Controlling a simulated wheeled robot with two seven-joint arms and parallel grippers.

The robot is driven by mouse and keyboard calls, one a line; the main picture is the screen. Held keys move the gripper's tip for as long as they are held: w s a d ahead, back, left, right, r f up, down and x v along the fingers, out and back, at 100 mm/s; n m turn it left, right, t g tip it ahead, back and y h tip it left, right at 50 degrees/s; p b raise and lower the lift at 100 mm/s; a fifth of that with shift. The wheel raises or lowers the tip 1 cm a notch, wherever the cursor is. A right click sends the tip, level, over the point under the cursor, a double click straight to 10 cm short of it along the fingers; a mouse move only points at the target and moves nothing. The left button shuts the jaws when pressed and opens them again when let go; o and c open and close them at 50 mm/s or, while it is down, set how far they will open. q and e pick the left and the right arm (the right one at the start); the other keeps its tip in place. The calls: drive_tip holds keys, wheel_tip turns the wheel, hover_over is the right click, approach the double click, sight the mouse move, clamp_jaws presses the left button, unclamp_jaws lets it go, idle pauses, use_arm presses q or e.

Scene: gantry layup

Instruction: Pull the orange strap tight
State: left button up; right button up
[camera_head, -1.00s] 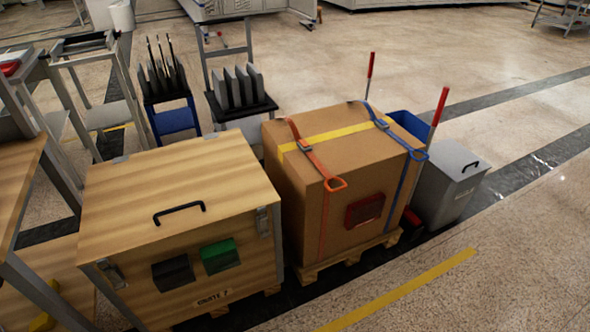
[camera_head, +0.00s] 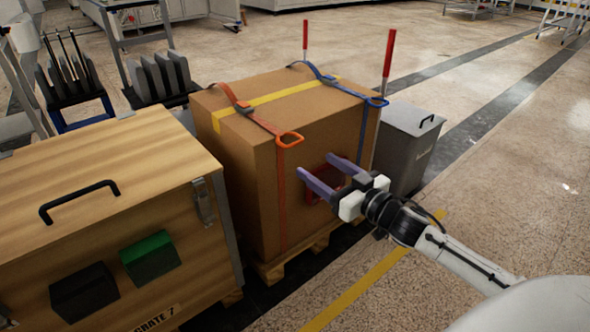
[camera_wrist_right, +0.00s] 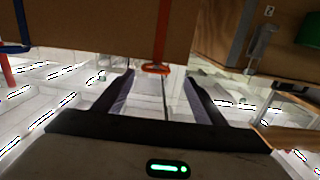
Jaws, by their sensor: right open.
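The orange strap (camera_head: 282,200) runs over the top of a cardboard box (camera_head: 247,190) and down its front face. Its buckle (camera_head: 243,107) lies on the top, and its loop-shaped pull end (camera_head: 291,138) sticks out at the front top edge. My right gripper (camera_head: 317,167) is open and empty, in front of the box, to the right of the strap and a little below the loop. In the right wrist view the orange loop (camera_wrist_right: 155,68) shows between and beyond the open fingers, not touching them. My left gripper is not in view.
A blue strap (camera_head: 362,130) with its own loop crosses the box on the right. A wooden crate (camera_head: 110,185) with a black handle stands close on the left. A grey bin (camera_head: 405,150) and red-topped posts (camera_head: 389,55) stand behind right. Floor at front right is open.

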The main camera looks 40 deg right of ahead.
sight(295, 144)
use_arm(q)
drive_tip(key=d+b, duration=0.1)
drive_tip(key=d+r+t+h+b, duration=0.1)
drive_tip(key=b, duration=0.1)
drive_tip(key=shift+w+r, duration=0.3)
use_arm(e)
drive_tip(key=w, duration=0.7)
drive_tip(key=w+r, duration=0.1)
drive_tip(key=w, duration=0.3)
